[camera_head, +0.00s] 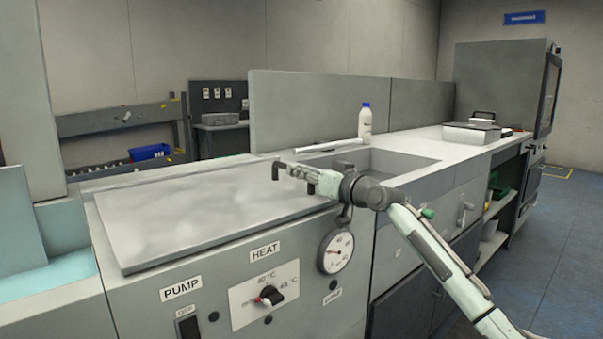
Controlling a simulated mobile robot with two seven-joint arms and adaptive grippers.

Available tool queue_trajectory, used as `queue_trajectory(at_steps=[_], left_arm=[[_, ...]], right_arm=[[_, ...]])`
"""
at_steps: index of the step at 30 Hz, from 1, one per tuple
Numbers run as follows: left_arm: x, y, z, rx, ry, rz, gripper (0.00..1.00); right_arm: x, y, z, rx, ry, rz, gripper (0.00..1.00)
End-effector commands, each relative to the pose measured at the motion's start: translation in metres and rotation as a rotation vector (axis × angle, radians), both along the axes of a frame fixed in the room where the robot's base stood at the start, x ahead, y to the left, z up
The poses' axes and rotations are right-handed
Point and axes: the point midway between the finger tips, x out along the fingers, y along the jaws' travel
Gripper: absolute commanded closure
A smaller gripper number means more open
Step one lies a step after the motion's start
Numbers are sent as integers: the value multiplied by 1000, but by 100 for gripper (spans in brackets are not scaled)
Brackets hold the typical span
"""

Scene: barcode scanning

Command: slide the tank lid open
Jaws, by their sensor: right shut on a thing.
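The tank lid (185,215) is a flat grey, mottled panel lying on top of the counter unit with the PUMP and HEAT labels. My right gripper (287,171) is at the lid's right end, just over its surface, with its arm reaching in from the lower right. It is shut on a small dark part at that end, which looks like the lid's handle; the fingers hide most of it. The inside of the tank is not visible. My left gripper is not in view.
A sink basin (385,164) lies right of the lid, with a white bottle (365,122) behind it. A grey splash panel (320,110) stands behind the counter. A round gauge (336,251) and a heat knob (269,295) are on the front. A grey box (471,132) stands farther right.

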Motion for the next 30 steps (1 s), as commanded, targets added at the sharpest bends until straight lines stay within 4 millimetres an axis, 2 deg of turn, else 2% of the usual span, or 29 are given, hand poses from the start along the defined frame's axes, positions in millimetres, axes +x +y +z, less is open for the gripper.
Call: queue_trajectory(at_steps=[13, 14, 18, 30], left_arm=[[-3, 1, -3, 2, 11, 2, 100], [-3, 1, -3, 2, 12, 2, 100], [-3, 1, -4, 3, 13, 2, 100], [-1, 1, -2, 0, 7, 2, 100]], right_arm=[[3, -6, 1, 0, -2, -12, 100], [3, -6, 1, 0, -2, -12, 82], [2, -6, 1, 0, -2, -10, 65], [-4, -7, 0, -1, -1, -5, 64]])
